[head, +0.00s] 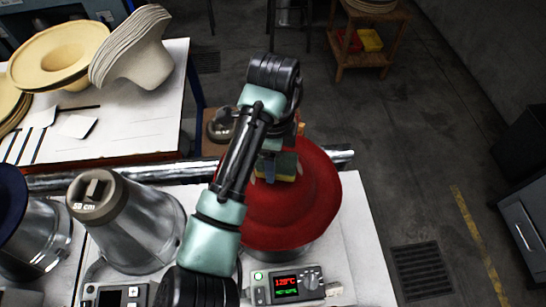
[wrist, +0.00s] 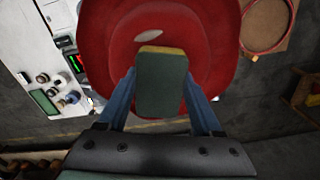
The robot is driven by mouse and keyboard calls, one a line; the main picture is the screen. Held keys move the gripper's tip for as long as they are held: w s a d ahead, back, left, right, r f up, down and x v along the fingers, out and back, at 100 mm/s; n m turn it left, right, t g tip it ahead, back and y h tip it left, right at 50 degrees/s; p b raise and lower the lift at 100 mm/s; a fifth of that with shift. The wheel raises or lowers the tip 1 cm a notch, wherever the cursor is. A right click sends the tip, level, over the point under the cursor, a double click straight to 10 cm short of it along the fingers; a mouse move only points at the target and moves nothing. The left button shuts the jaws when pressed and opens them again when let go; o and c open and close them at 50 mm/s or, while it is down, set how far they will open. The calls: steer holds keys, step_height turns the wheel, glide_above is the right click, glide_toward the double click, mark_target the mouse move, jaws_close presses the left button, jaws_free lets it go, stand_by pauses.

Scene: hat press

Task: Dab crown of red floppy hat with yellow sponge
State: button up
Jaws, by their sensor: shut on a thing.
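The red floppy hat (head: 318,195) sits on a metal press stand at the right side of the near white table, and it fills the top of the wrist view (wrist: 108,60). My gripper (wrist: 160,88) is shut on the yellow sponge (wrist: 162,50), which has a dark green face. In the head view the sponge (head: 287,165) is over the hat's crown, close to it. I cannot tell whether it touches. A pale oval patch shows on the crown in the wrist view. My arm hides the hat's left part in the head view.
A control box (head: 285,285) with a lit red display stands in front of the hat. A metal hat block (head: 135,230) marked 50 cm stands left of my arm. Cream hats (head: 60,52) lie on the back table. The floor at right is open.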

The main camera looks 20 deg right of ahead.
steer(key=shift+f, duration=0.6)
stand_by(1.2)
step_height(320, 180, up, 7)
steer(key=p, duration=0.6)
steer(key=shift+r, duration=0.15)
stand_by(0.4)
steer(key=shift+f+b, duration=1.85)
steer(key=shift+f, duration=1.2)
steer(key=shift+f, duration=0.6)
steer(key=shift+r, duration=0.15)
steer(key=shift+r+p, duration=2.95)
steer(key=shift+r, duration=0.45)
